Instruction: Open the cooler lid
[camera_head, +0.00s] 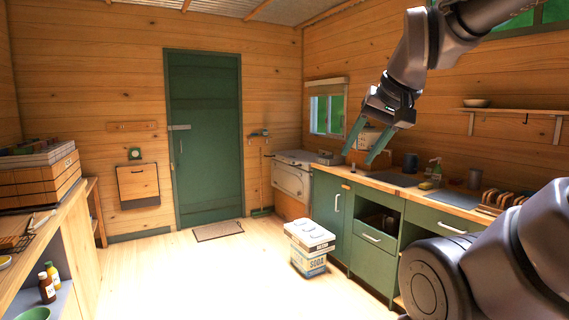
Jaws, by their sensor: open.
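Nothing is between the fingers. It appears in front of the counter's far end, to the right of the chest and apart from it.
A white and blue case marked SODA (309,246) stands on the floor before the counter (345,182). A green door (204,140) and doormat (218,230) are at the back. A shelf unit (75,235) lines the left. The middle floor is clear.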

